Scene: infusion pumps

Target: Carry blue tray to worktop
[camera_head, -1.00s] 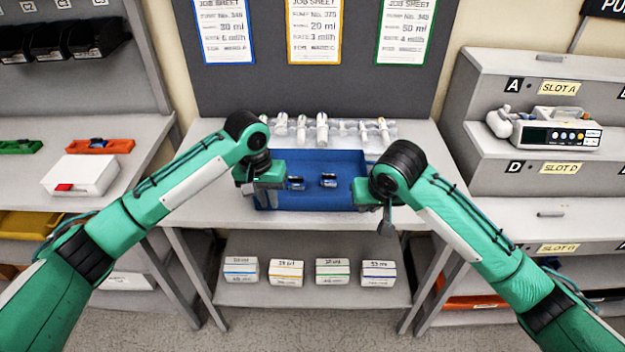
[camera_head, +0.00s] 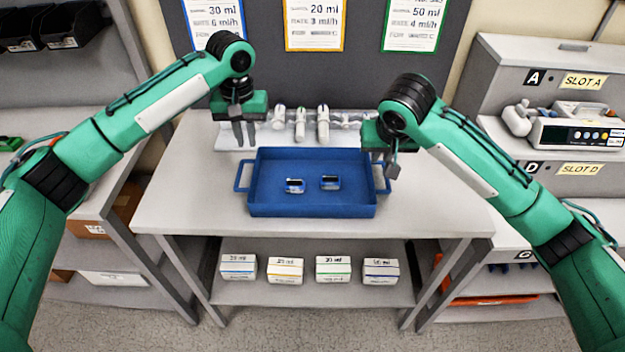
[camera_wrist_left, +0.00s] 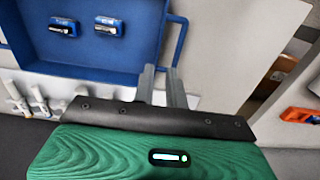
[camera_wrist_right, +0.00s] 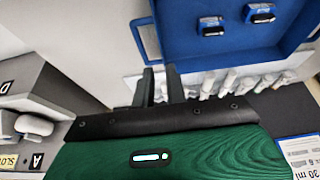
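The blue tray (camera_head: 312,210) rests flat on the grey worktop (camera_head: 190,200), with a loop handle at each end. Two small blue-and-white items (camera_head: 295,186) (camera_head: 330,183) lie inside it. My left gripper (camera_head: 244,138) is above and behind the tray's left handle (camera_head: 240,176), empty; its fingers (camera_wrist_left: 162,85) stand apart in the left wrist view, clear of the handle. My right gripper (camera_head: 384,163) is near the right handle (camera_head: 384,178). In the right wrist view its fingers (camera_wrist_right: 162,84) are apart with nothing between them, and the handle (camera_wrist_right: 145,42) lies beyond their tips.
Several syringes (camera_head: 323,122) stand in a clear rack behind the tray. Labelled boxes (camera_head: 286,270) sit on the shelf below. An infusion pump (camera_head: 575,130) stands on the slotted rack at right. The worktop is clear in front of and beside the tray.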

